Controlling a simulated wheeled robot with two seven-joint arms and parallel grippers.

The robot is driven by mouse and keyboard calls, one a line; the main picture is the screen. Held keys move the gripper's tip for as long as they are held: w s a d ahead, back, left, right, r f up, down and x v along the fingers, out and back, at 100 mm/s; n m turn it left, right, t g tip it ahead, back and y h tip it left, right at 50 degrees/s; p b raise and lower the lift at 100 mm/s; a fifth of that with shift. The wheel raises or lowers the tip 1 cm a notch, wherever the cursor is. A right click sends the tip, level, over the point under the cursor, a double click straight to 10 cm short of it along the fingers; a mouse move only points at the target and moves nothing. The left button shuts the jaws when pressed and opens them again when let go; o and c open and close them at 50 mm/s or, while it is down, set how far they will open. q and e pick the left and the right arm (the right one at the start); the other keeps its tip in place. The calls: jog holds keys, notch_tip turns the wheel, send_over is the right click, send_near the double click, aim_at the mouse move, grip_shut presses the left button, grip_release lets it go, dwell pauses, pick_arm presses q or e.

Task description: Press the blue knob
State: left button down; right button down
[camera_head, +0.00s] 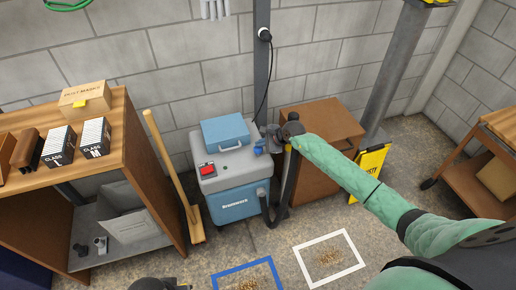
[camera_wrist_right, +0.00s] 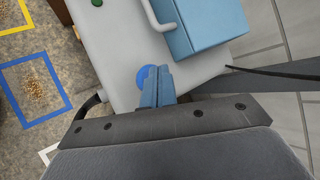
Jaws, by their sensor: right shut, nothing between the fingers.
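The blue knob (camera_wrist_right: 144,76) is round and sits on the grey top of a machine (camera_head: 208,178), near the edge closest to my right gripper. In the head view my right gripper (camera_head: 262,148) is over the right end of that top and largely covers the knob. In the right wrist view the blue fingers of my right gripper (camera_wrist_right: 158,74) are shut with nothing between them. Their tips overlap the knob's right side in the picture; I cannot tell whether they touch it. A dark part at the bottom edge of the head view may be my left gripper (camera_head: 158,284), mostly cut off.
A blue box with a handle (camera_head: 226,132) stands on the machine top, close to the fingers. A red switch (camera_head: 207,170) and a green button (camera_head: 225,167) are on the same top. A broom (camera_head: 170,165) and wooden shelf (camera_head: 130,140) stand left, a brown cabinet (camera_head: 325,120) right.

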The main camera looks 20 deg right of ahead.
aim_at(261, 149)
jog(key=shift+f+b, duration=1.15)
jog(key=shift+f, duration=0.15)
dwell(1.3)
dwell(0.3)
jog(key=shift+r+p, duration=0.7)
jog(key=shift+r, duration=1.05)
jog(key=shift+r, duration=0.1)
jog(key=shift+r+p, duration=1.1)
jog(key=shift+r, duration=1.3)
